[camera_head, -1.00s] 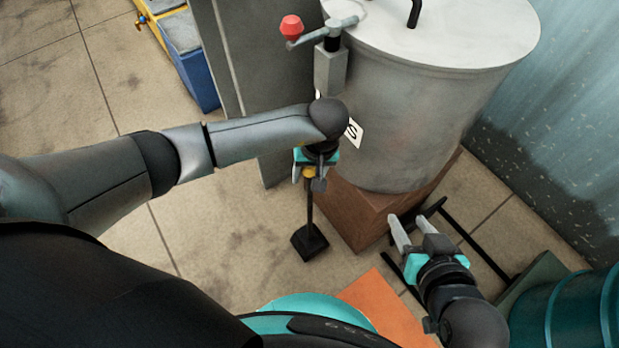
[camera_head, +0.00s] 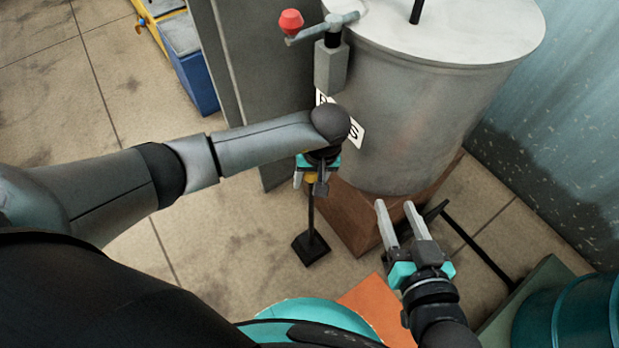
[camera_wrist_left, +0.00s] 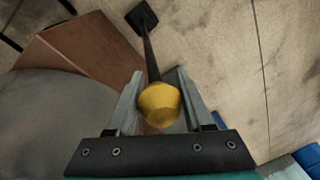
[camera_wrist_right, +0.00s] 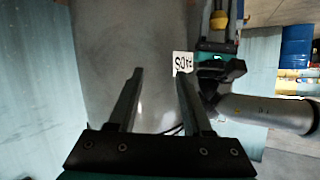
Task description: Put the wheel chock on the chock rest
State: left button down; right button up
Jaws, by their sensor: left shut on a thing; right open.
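My left gripper (camera_head: 318,178) is shut on the yellow knob (camera_wrist_left: 160,103) of a thin black rod with a flat black block (camera_head: 311,247) at its lower end. This long-handled piece looks like the wheel chock. The rod hangs nearly upright, with the block low over the floor; I cannot tell whether it touches. My right gripper (camera_head: 396,206) is open and empty in front of the drum; its spread fingers also show in the right wrist view (camera_wrist_right: 158,88). The chock rest cannot be clearly identified; an orange plate (camera_head: 374,303) lies right of the block.
A grey lidded drum (camera_head: 405,130) stands on a brown block (camera_head: 352,215), with a red-knobbed lever (camera_head: 291,21) beside it. Black bars (camera_head: 478,250) and a teal drum (camera_head: 570,320) are at right. Tiled floor (camera_head: 220,235) is clear left of the rod.

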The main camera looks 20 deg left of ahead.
pick_arm(q)
jog(key=shift+c, duration=1.5)
grip_release()
